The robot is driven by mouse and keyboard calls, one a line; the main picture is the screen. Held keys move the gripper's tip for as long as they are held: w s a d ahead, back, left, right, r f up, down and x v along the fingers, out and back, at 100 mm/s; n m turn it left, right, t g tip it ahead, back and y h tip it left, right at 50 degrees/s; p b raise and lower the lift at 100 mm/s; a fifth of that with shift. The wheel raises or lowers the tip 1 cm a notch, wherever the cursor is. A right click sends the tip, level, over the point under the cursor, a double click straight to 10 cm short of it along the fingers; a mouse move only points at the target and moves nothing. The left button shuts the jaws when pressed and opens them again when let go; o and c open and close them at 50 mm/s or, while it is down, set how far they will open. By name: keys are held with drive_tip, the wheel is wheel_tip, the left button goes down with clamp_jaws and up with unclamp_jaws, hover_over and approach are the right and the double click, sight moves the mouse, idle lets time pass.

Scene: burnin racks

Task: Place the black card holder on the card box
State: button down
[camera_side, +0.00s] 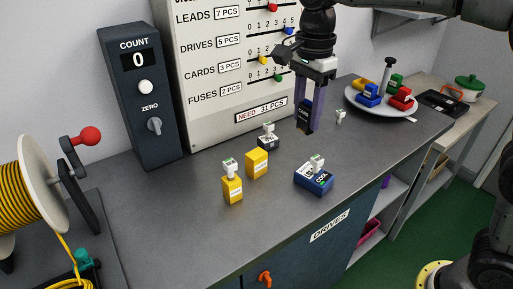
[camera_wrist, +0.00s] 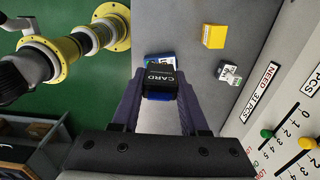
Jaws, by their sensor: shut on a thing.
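My gripper (camera_side: 307,112) is shut on the black card holder (camera_side: 305,121), held upright in the air above the bench. In the wrist view my gripper (camera_wrist: 160,98) has the holder (camera_wrist: 160,77) between its purple fingers; it reads CARD, with a blue part at its near end. Below stand a blue box (camera_side: 314,180) with a white-and-green piece on top, a yellow box (camera_side: 232,190) with a similar piece, a bare-topped yellow box (camera_side: 257,163) and a small dark box (camera_side: 267,143) with a white piece. I cannot read which one is the card box.
A white plate (camera_side: 380,113) with several coloured holders is at the back right. A small white piece (camera_side: 340,116) stands near it. A count unit (camera_side: 140,95) and a slider board (camera_side: 229,75) line the wall.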

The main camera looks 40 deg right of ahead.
drive_tip(key=w+a+f, duration=0.1)
drive_tip(key=w+f, duration=0.2)
drive_tip(key=w, duration=0.1)
drive_tip(key=w+a+f, duration=0.1)
drive_tip(key=w+f, duration=0.2)
drive_tip(key=w, duration=0.1)
drive_tip(key=w+a+f, duration=0.1)
drive_tip(key=w+f, duration=0.2)
drive_tip(key=w, duration=0.1)
drive_tip(key=shift+w, duration=0.1)
drive_tip(key=shift+w+a+f, duration=0.1)
drive_tip(key=shift+w+f, duration=0.1)
drive_tip(key=shift+f, duration=0.75)
drive_tip(key=shift+w+a+f, duration=0.1)
drive_tip(key=shift+w+f, duration=0.05)
drive_tip(key=shift+f, duration=0.8)
drive_tip(key=shift+f, duration=0.15)
drive_tip(key=shift+c, duration=2.1)
unclamp_jaws()
wheel_tip(320, 180, up, 12)
drive_tip(key=shift+r, duration=0.2)
